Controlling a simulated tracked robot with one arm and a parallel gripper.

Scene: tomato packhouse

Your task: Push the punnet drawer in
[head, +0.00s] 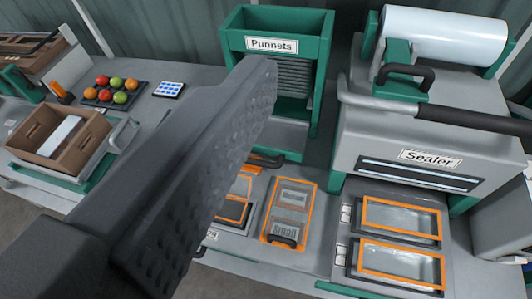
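The green punnet dispenser (275,20) with a "Punnets" label stands at the back centre, a stack of grey punnets (294,78) inside it. Below the stack, the punnet drawer (285,134) shows as a grey flat surface with a green front edge, sticking out toward me. A dark handle (266,160) shows at its front, partly behind my gripper. My gripper (262,78) fills the left centre as a large dark finger with a dotted pad, in front of the dispenser's left side. It hides the drawer's left part. A second finger cannot be made out, nor any contact.
A sealer (430,130) with a dark lever stands close on the right, with orange-framed trays (400,258) before it. An orange-framed "Small" panel (290,212) lies in front of the drawer. Cardboard boxes (58,140) and a tomato tray (115,93) are at left.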

